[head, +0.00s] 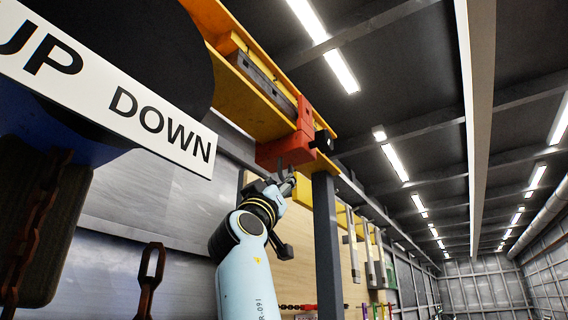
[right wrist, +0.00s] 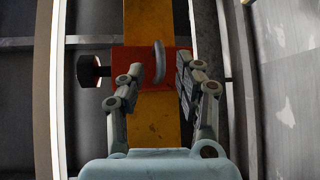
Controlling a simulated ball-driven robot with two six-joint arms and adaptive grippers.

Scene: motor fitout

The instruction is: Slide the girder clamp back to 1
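The red girder clamp (head: 283,149) sits around the lower part of the yellow girder (head: 243,93), near its far end by a dark post. A black knob (head: 322,141) sticks out of its side. In the right wrist view the red clamp (right wrist: 146,64) spans the girder (right wrist: 150,120), with a grey ring (right wrist: 159,62) hanging from it. My right gripper (head: 286,179) is just below the clamp. In the right wrist view its fingers (right wrist: 160,75) are apart, one on each side of the ring; contact cannot be told. My left gripper is not in view.
A large dark hoist body with a white "UP DOWN" sign (head: 110,90) fills the upper left. Rusty chain (head: 148,280) hangs below it. A dark post (head: 327,240) stands right of my right arm. The hall at right looks open.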

